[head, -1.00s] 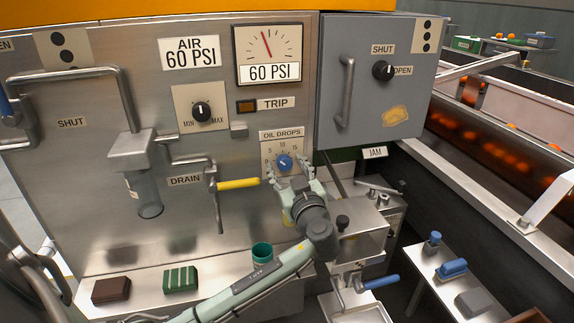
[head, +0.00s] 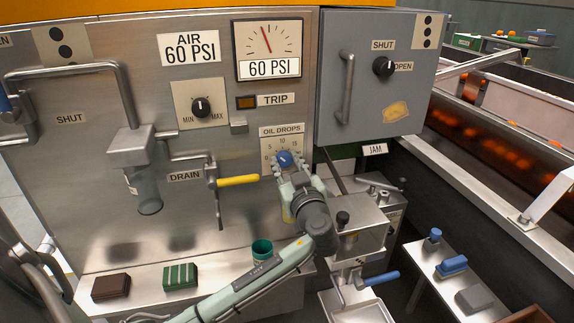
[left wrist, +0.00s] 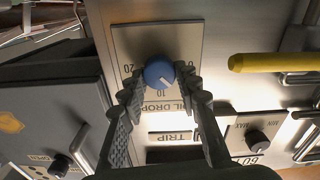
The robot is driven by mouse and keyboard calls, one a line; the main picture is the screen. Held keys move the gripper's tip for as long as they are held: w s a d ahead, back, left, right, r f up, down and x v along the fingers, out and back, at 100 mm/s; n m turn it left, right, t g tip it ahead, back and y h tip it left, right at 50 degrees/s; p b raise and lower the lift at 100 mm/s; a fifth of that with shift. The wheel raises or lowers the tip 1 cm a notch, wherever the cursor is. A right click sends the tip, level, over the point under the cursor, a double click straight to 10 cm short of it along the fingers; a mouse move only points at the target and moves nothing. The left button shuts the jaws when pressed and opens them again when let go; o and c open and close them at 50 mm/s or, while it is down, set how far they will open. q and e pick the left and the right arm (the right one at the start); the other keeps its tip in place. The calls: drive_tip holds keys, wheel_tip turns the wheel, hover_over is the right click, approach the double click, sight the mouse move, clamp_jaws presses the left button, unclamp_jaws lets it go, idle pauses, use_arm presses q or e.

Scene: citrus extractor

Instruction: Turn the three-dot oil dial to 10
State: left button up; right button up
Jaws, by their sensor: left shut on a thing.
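The oil dial (head: 285,159) is a blue knob with a white mark on a pale plate labelled OIL DROPS (head: 281,131), low on the steel panel. My left gripper (head: 286,169) is at the dial from below, its fingers on either side of the knob. In the left wrist view, the blue knob (left wrist: 159,73) sits between the fingertips (left wrist: 160,83), and the gripper is shut on it. There the plate appears upside down, with 10 just below the knob and 20 to its left. The white mark points down and right, a little off the 10. My right gripper is not in view.
A yellow drain handle (head: 238,181) sticks out just left of my gripper. A grey door box (head: 378,90) juts out at upper right. A metal fixture (head: 358,230) stands right of my arm. A teal cup (head: 262,250) is on the shelf below.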

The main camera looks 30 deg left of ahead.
use_arm(q)
drive_tip(key=shift+f, duration=0.2)
drive_tip(key=shift+m+b, duration=0.5)
drive_tip(key=shift+m, duration=0.7)
drive_tip(key=shift+r+m, duration=0.1)
drive_tip(key=shift+m, duration=0.3)
drive_tip(key=shift+d+m, duration=0.1)
drive_tip(key=shift+m, duration=1.1)
drive_tip(key=shift+m+p, duration=0.45)
drive_tip(key=shift+m, duration=0.85)
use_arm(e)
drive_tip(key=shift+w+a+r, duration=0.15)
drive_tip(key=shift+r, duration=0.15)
